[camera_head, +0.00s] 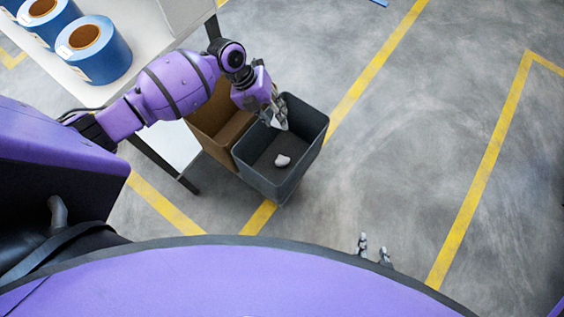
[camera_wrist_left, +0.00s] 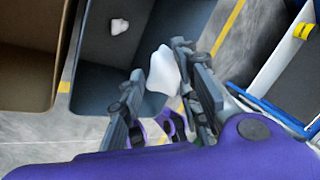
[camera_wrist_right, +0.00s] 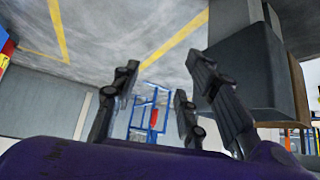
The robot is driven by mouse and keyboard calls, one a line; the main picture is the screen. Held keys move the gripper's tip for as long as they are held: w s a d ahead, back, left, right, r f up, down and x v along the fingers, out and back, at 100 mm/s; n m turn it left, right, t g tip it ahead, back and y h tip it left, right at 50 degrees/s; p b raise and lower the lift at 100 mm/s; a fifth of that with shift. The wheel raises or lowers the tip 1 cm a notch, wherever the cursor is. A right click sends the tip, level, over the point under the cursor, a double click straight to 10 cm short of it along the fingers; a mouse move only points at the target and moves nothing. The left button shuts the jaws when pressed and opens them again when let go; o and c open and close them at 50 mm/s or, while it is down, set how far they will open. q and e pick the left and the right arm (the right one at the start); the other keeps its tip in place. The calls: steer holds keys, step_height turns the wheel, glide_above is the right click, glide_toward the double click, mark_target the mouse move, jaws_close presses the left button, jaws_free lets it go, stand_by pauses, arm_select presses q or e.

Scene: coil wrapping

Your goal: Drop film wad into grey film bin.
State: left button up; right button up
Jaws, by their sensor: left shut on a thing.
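The grey film bin (camera_head: 313,135) stands open on the floor, and its dark inside shows in the left wrist view (camera_wrist_left: 100,80). My left gripper (camera_head: 277,116) is over the bin's far part, fingers pointing down. It is shut on a white film wad (camera_wrist_left: 164,72), which shows between the fingers; in the head view the fingers partly hide it. A second white wad (camera_head: 282,160) lies on the bin floor, also visible in the left wrist view (camera_wrist_left: 119,26). My right gripper (camera_head: 373,250) is away from the bin, its fingers apart and empty in the right wrist view (camera_wrist_right: 160,85).
A brown bin (camera_head: 212,122) stands directly against the grey bin's left side. A white table (camera_head: 145,40) with several blue film rolls (camera_head: 94,50) is at the upper left. Yellow lines (camera_head: 380,55) mark the floor. The floor to the right is clear.

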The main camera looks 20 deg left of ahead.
arm_select(q)
steer(key=shift+w+a+f+m+g, duration=0.3)
steer(key=shift+a+f+m, duration=0.1)
steer(key=shift+f+m, duration=0.15)
step_height(320, 180, down, 6)
steer(key=b, duration=0.3)
steer(key=shift+a, duration=0.1)
steer(key=o, duration=1)
steer(key=shift+r, duration=0.1)
steer(key=v, duration=1.2)
